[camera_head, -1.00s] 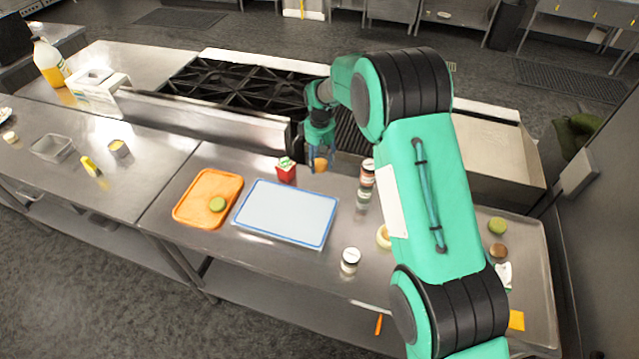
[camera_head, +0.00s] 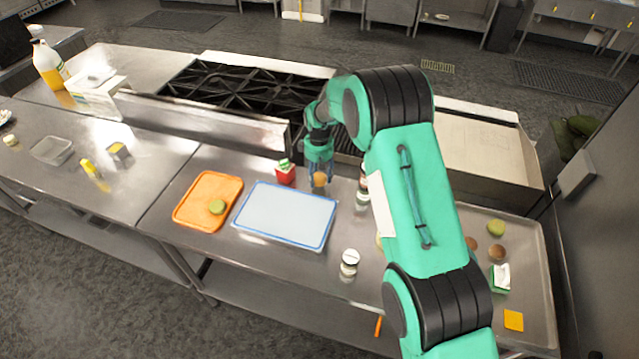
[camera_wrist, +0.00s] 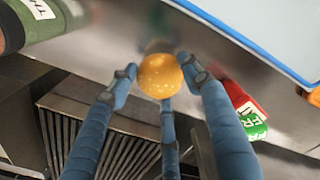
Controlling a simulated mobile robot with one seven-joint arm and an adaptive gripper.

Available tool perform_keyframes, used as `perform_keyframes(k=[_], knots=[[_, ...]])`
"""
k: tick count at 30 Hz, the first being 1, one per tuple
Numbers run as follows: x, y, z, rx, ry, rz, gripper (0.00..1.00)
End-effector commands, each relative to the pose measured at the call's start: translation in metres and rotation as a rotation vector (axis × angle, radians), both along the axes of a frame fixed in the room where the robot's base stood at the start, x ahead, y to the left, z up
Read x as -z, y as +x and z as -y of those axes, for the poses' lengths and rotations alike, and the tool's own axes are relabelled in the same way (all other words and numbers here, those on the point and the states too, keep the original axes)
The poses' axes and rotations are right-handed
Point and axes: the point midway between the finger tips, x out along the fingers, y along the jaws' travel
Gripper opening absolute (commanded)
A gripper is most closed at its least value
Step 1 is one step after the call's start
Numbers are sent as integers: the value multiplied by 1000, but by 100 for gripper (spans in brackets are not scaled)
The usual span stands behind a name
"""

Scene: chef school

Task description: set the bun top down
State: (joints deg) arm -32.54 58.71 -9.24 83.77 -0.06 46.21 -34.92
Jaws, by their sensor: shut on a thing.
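The bun top (camera_head: 319,180) is a small round golden-brown piece, held at the tips of my gripper (camera_head: 320,172). In the wrist view the bun top (camera_wrist: 160,76) sits between the blue fingers of my gripper (camera_wrist: 158,80), which are shut on it. It is over the steel counter, behind the white cutting board with a blue rim (camera_head: 287,215) and to the right of a red and green carton (camera_head: 285,172). I cannot tell whether the bun top touches the counter.
Jars (camera_head: 362,197) stand close to the right of my gripper, and another jar (camera_head: 349,262) stands in front. The stove (camera_head: 235,88) is behind. The board is bare.

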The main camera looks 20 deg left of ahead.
Motion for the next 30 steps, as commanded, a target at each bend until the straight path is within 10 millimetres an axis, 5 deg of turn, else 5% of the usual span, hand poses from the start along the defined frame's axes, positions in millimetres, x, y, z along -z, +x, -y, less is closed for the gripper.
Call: perform_keyframes(k=[9,24,25,27,30], knots=[[28,0,0,0,-1,-1,31],[34,0,0,0,-1,0,31],[33,0,0,0,-1,0,53],[33,0,0,0,-1,0,67],[33,0,0,0,-1,0,68]])
